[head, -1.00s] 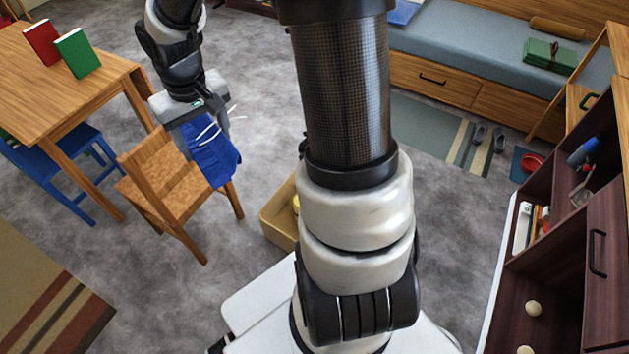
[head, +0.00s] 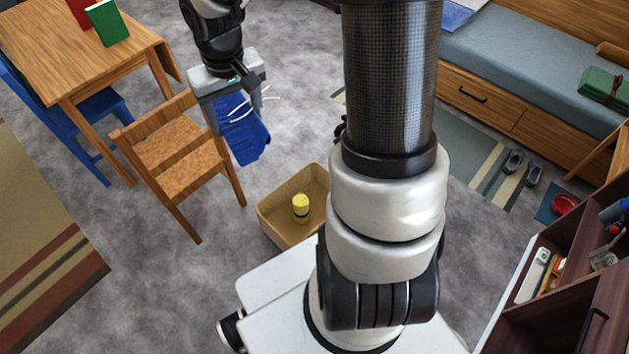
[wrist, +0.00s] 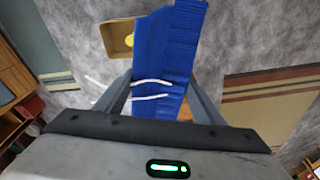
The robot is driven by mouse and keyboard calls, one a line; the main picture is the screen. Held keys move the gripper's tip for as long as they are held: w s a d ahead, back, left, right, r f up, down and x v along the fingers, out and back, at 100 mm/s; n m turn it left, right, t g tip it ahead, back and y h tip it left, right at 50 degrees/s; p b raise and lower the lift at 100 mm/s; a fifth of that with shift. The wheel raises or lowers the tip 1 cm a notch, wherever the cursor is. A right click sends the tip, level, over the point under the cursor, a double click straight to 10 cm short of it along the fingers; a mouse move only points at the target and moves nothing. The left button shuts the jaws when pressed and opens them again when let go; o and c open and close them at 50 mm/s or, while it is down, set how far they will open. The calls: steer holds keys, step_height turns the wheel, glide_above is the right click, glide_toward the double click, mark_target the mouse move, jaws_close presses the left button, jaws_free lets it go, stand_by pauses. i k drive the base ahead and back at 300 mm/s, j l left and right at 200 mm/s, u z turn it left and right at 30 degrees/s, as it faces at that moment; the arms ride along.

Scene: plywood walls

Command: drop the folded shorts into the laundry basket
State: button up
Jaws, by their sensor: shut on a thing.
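The folded shorts (head: 241,130) are blue with white drawstrings and hang down from my gripper (head: 232,98) in the head view. My gripper is shut on them, above the floor beside the wooden chair. In the wrist view the shorts (wrist: 170,60) stand between the two fingers of my gripper (wrist: 160,100). The laundry basket (head: 272,223) is a tan open box on the floor, to the right of and below the shorts in the head view. A yellow thing (head: 300,205) lies inside it. The basket (wrist: 113,38) also shows in the wrist view, partly behind the shorts.
A wooden chair (head: 172,155) stands just left of the shorts, by a wooden table (head: 75,45) with a green book (head: 108,22). A blue chair (head: 95,105) is beyond. A dark shelf unit (head: 560,300) is at right. Grey floor around the basket is clear.

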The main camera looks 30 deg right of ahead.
mark_target(318, 200)
steer(key=i+l, duration=0.1)
steer(key=l, duration=0.45)
steer(key=i+l+u, duration=0.1)
steer(key=l, duration=0.4)
steer(key=i+l+u, duration=0.1)
steer(key=l, duration=0.45)
